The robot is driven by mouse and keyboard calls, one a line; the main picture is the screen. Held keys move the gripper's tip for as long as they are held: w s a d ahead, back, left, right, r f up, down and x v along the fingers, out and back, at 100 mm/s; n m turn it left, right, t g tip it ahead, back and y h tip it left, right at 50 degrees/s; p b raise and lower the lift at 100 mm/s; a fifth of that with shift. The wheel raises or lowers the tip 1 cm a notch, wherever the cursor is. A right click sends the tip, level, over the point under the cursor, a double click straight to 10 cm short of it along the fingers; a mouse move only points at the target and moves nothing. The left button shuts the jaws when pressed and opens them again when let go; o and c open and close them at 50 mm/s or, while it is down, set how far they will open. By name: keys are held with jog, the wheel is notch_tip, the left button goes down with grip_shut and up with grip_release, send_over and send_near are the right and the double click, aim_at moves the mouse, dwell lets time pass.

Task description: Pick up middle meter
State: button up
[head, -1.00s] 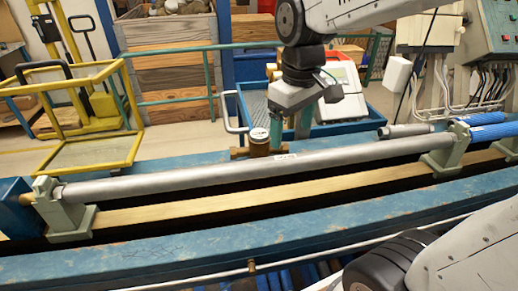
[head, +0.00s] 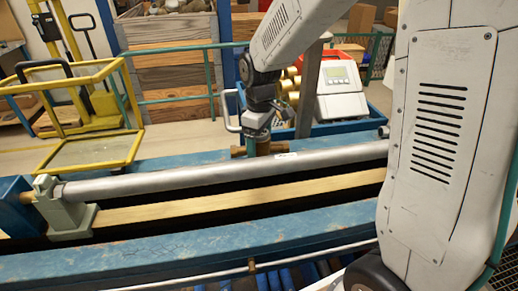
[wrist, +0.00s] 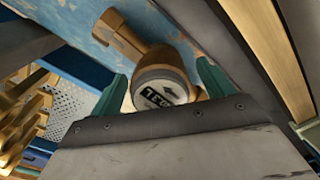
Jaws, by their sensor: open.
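The middle meter, a brass body with a round, grey-rimmed dial (wrist: 160,92), sits behind the long grey pipe of the bench. In the head view its brass ends (head: 238,152) show, and my gripper covers most of the rest. My gripper (head: 263,141) points down over it. In the wrist view the green fingers of my gripper (wrist: 162,72) are apart, one on each side of the dial. I cannot tell whether either finger touches the meter.
The grey pipe (head: 190,178) runs along the blue bench (head: 180,243), close in front of the meter. Behind stands a blue tray (head: 340,126) with brass meters (head: 293,88) and a white device with a display (head: 340,95). A yellow frame (head: 128,110) stands at left.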

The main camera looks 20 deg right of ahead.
jog(key=shift+f, duration=1.35)
jog(key=shift+r, duration=0.1)
jog(key=c, duration=1.6)
